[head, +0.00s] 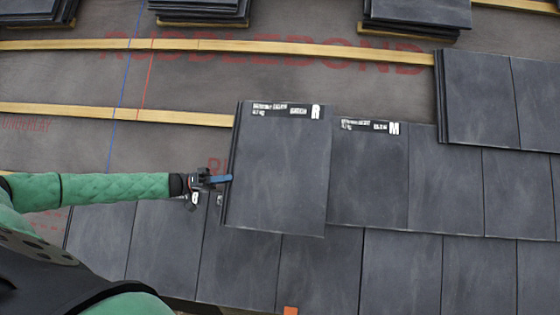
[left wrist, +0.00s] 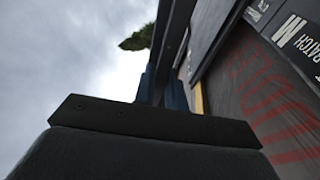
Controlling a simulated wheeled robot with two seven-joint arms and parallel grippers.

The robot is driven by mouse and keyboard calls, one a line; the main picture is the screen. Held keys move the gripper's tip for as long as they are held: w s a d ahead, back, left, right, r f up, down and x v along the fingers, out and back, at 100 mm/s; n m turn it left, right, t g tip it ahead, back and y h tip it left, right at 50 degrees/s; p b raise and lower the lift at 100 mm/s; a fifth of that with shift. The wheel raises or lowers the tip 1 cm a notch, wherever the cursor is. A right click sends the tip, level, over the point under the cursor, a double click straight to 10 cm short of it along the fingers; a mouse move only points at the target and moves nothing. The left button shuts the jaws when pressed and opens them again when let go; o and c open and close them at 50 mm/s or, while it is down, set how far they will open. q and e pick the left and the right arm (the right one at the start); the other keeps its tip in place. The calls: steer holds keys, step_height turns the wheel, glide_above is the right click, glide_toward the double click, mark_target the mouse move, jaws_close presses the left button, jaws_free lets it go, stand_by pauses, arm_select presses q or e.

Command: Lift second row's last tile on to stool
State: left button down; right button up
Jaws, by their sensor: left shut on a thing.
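A dark slate-grey tile (head: 278,170) with a white label and the letter R stands out at the left end of the second row. My left gripper (head: 226,179) is shut on its left edge. The tile's right side overlaps or adjoins a tile labelled M (head: 367,175); its top edge sits higher than that neighbour's. In the left wrist view the blue fingers (left wrist: 160,90) close around a dark edge. The right gripper is not in view, and I cannot make out a stool.
The lower row of tiles (head: 320,270) runs along the bottom. Wooden battens (head: 180,115) cross the grey underlay (head: 60,75). Tile stacks (head: 200,12) lie at the top. More laid tiles (head: 480,95) are at the right. A small orange piece (head: 290,310) shows at the bottom edge.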

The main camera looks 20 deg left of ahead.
arm_select(q)
steer(key=shift+s+d+r+p, duration=0.25)
steer(key=shift+s+r+p, duration=0.3)
steer(key=shift+s+p, duration=0.35)
steer(key=shift+s+d+r+p, duration=0.3)
steer(key=shift+s+r+p, duration=0.35)
steer(key=shift+s, duration=0.45)
steer(key=shift+s+d+r+p, duration=0.25)
steer(key=shift+s+r+p, duration=0.25)
steer(key=shift+s+p, duration=0.4)
steer(key=shift+s+r, duration=0.1)
steer(key=shift+s, duration=0.3)
steer(key=shift+d, duration=0.1)
